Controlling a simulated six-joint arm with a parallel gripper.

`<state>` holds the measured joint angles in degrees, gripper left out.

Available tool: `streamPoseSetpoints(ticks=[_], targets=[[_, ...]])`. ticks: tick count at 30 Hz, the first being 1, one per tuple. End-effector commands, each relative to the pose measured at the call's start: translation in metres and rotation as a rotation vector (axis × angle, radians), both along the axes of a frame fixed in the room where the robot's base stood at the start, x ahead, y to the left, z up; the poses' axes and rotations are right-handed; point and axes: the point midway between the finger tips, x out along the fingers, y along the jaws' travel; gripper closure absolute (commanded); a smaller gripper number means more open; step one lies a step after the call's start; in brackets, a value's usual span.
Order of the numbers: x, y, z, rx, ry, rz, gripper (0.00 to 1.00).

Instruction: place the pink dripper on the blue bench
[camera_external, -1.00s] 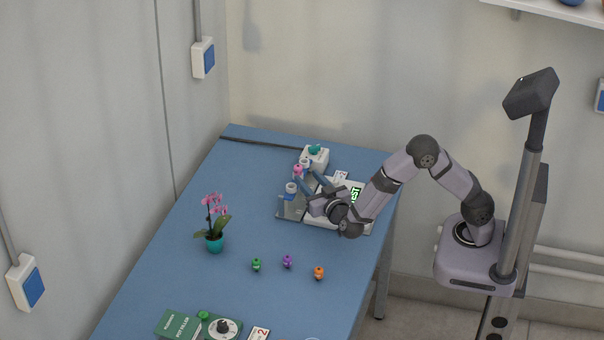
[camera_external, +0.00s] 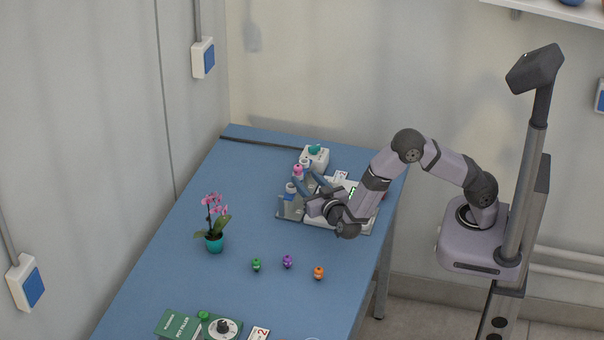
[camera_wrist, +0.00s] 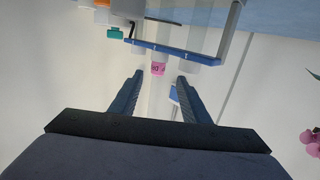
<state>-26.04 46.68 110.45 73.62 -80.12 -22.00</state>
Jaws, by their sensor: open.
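The pink dripper (camera_external: 298,169) sits at the top of a grey-and-blue rack (camera_external: 289,212) at the back of the blue bench (camera_external: 180,240). In the wrist view the pink dripper (camera_wrist: 158,68) shows beyond the fingertips, between them in the picture, below a blue bar (camera_wrist: 172,50) of the rack. My gripper (camera_external: 309,180) is open and empty, its fingers pointing toward the dripper. It also shows in the wrist view (camera_wrist: 158,76), with a clear gap between the fingers. Whether a finger touches the dripper cannot be told.
Green (camera_external: 256,265), purple (camera_external: 287,261) and orange (camera_external: 318,273) drippers stand mid-bench. A potted orchid (camera_external: 214,240) is to their left. A white box with a teal top (camera_external: 315,158) stands behind the rack. A green box (camera_external: 179,325) lies in front. The bench between orchid and rack is clear.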

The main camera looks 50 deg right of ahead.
Motion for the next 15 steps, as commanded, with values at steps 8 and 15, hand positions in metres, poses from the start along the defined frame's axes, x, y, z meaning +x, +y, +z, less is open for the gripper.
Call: streamPoseSetpoints(ticks=[8, 15], targets=[[-0.002, 0.0, 0.003, -0.001, 0.002, 0.001, 0.57], [-0.003, -0.001, -0.002, 0.001, -0.001, 0.003, 0.57]])
